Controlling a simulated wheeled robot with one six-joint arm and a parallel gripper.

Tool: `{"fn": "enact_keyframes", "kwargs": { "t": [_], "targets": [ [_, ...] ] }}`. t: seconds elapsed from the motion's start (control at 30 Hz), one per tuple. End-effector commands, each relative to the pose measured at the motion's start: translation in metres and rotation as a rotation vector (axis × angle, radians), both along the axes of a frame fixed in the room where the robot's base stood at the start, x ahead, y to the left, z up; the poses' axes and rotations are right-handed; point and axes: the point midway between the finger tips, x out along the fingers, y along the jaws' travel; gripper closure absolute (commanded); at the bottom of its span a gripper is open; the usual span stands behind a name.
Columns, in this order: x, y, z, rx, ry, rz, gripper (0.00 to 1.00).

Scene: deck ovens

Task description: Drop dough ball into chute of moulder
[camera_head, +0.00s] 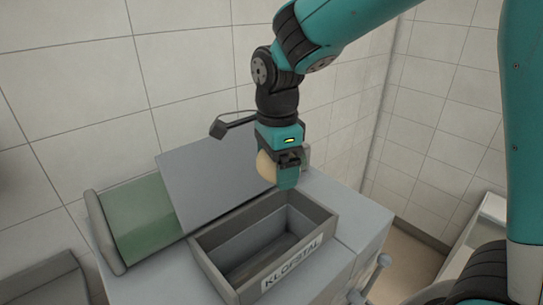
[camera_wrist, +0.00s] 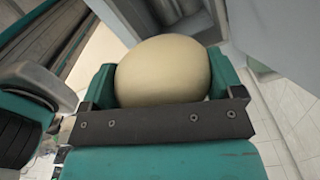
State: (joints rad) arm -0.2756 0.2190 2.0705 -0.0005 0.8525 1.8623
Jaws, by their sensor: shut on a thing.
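My gripper (camera_head: 280,174) hangs down above the moulder and is shut on a pale, round dough ball (camera_head: 266,168). In the wrist view the dough ball (camera_wrist: 162,70) sits between the two teal fingers. The moulder (camera_head: 340,228) is a grey machine with an open rectangular chute (camera_head: 210,258) on top, labelled KLOFSTAL. The ball is above the chute's back edge in the head view, apart from it. The chute's visible inside looks empty. The far side of the ball is hidden by the gripper.
A grey sloping plate (camera_head: 205,180) and a green roller-like part (camera_head: 140,220) lie behind and left of the chute. A lever with a round knob (camera_head: 383,260) sticks out at the right. Tiled walls (camera_head: 70,85) stand close behind.

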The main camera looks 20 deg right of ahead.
Motion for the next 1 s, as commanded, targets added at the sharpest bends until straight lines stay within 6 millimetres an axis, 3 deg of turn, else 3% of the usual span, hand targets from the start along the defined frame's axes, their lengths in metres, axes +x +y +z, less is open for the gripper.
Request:
{"fn": "enact_keyframes", "kwargs": {
  "t": [0.43, 0.8, 0.83, 0.87, 0.9, 1.0],
  "targets": [
    [0.000, 0.001, -0.052, 0.000, 0.000, 0.001, 0.41],
    [0.000, -0.001, -0.057, 0.000, 0.000, -0.001, 0.41],
    [0.000, -0.001, -0.057, 0.000, 0.000, -0.001, 0.11],
    [0.000, -0.001, -0.057, 0.000, 0.000, -0.001, 0.05],
    [0.000, -0.001, -0.057, 0.000, 0.000, -0.001, 0.00],
    [0.000, -0.001, -0.057, 0.000, 0.000, -0.001, 0.00]
  ]
}}
